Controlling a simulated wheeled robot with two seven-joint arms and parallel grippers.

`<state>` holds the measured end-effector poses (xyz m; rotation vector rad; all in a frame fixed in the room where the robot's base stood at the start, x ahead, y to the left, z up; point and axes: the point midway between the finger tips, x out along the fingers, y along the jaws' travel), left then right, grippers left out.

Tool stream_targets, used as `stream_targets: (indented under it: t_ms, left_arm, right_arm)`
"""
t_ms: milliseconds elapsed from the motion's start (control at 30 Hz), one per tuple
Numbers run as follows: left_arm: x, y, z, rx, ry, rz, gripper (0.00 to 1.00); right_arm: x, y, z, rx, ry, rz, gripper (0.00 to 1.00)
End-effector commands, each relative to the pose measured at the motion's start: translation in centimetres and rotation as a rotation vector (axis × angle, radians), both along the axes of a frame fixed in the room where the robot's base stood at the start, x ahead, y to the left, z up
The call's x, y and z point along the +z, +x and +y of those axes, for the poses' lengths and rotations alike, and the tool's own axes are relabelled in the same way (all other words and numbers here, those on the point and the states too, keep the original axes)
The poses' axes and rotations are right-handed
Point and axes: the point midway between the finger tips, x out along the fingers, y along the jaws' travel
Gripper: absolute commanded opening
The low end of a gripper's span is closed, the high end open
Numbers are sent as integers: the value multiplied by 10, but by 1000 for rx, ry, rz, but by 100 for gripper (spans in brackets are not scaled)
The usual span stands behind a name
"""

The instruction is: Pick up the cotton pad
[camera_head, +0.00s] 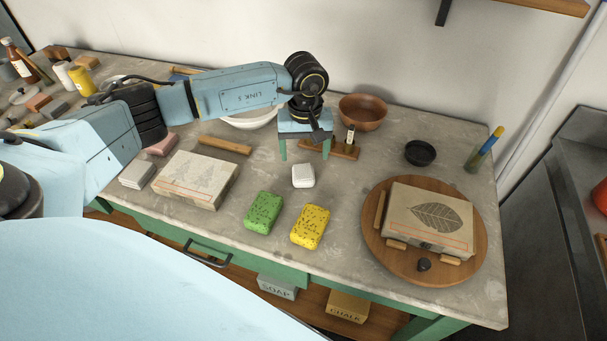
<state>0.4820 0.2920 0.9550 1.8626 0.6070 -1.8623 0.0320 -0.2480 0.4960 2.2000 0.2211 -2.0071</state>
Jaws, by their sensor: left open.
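A small white rounded pad (303,177), which looks like the cotton pad, lies on the grey stone table top near the middle. My left gripper (305,153) is open and points down just behind the pad, with nothing between its two green fingers. The fingers look apart from the pad; their exact height above the table is hard to tell. My right gripper is not in view.
A green sponge (264,212) and a yellow sponge (310,227) lie in front of the pad. A brown bowl (362,112) stands behind.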

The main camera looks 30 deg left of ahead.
Motion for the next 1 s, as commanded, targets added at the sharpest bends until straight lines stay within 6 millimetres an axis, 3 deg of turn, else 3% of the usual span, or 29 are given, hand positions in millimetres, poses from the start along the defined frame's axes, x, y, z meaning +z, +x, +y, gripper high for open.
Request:
stream_targets:
  t_ms: [267, 567, 800, 1000]
  left_arm:
    - [-18, -2, 0, -1, -3, 2, 76]
    - [-59, -5, 1, 0, -3, 3, 76]
    - [-63, -5, 2, 0, -2, 0, 76]
    - [-62, -5, 2, 0, -2, 0, 52]
  right_arm:
    - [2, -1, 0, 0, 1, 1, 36]
    - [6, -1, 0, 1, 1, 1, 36]
    - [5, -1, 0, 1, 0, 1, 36]
    - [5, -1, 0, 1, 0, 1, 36]
